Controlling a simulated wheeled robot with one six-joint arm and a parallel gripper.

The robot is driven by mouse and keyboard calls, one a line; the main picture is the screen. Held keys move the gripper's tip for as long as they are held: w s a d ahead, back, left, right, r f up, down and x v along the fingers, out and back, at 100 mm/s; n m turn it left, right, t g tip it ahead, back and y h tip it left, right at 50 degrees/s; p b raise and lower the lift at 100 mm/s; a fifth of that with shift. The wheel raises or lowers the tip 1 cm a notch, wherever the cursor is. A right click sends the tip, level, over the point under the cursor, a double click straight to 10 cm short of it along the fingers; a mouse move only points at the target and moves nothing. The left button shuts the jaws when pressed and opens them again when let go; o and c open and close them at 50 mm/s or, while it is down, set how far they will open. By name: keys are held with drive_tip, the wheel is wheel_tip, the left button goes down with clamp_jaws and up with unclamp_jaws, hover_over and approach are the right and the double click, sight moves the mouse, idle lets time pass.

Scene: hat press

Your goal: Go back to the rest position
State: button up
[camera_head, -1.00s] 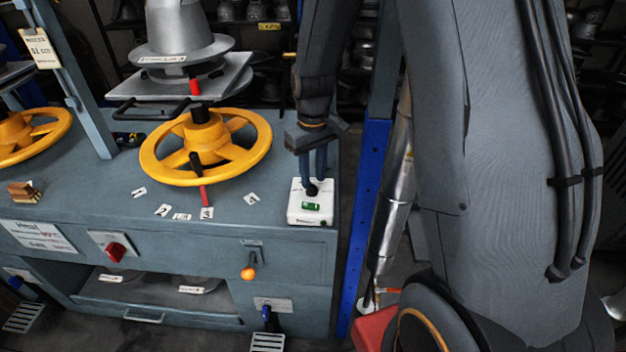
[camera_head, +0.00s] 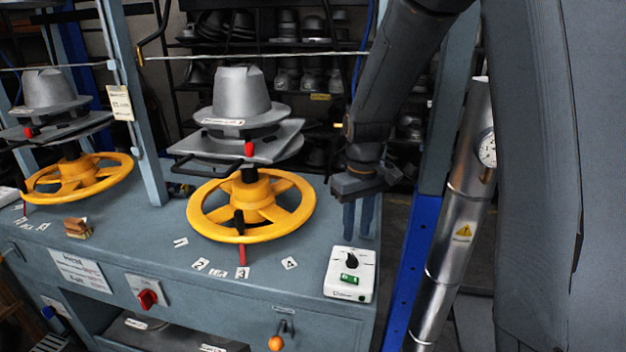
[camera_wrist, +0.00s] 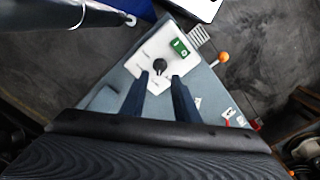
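My gripper (camera_head: 358,218) hangs pointing down above the right end of the press bench. Its two blue-grey fingers are apart with nothing between them. Below and in front of it, a white control box (camera_head: 336,290) with a black knob (camera_head: 351,261) and a green switch (camera_head: 349,279) sits on the bench top. In the wrist view the fingers (camera_wrist: 159,88) point toward the box, and the knob (camera_wrist: 160,66) shows beyond and between their tips. The gripper looks clear of the knob.
A yellow handwheel (camera_head: 208,226) stands left of my gripper, under a plate with a grey hat form (camera_head: 242,95). A blue post (camera_head: 412,262) and a silver cylinder with a gauge (camera_head: 487,150) stand close on the right. Shelves of hat forms fill the back.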

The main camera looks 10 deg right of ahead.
drive_tip(key=s+a+m+t, duration=0.1)
drive_tip(key=s+m, duration=0.2)
drive_tip(key=s, duration=1.2)
drive_tip(key=shift+s+a, duration=0.15)
drive_tip(key=shift+s, duration=0.15)
drive_tip(key=shift+a, duration=0.1)
